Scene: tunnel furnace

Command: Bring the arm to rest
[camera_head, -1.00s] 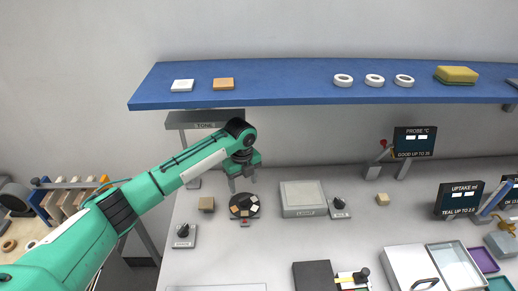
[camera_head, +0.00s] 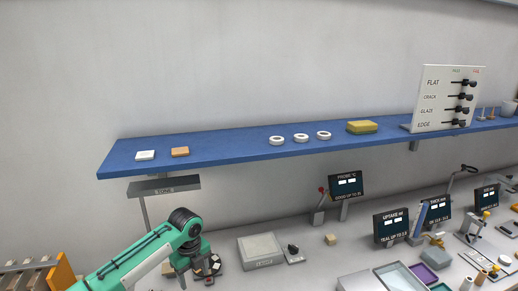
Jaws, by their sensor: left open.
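My left arm, green and black, comes in from the lower left. Its gripper (camera_head: 192,275) points down at the bottom of the head view, open, with nothing seen between its fingers. A dark round plate with small tiles (camera_head: 213,266) is just right of and partly behind the fingers. I cannot tell whether they touch it. My right gripper is not in view.
A grey TONE sign (camera_head: 163,187) stands close behind the arm, under a blue shelf (camera_head: 230,152) with tiles and rings. A light box (camera_head: 260,250), a knob (camera_head: 293,252) and a tan block (camera_head: 330,239) are to the right. Displays and trays fill the right side.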

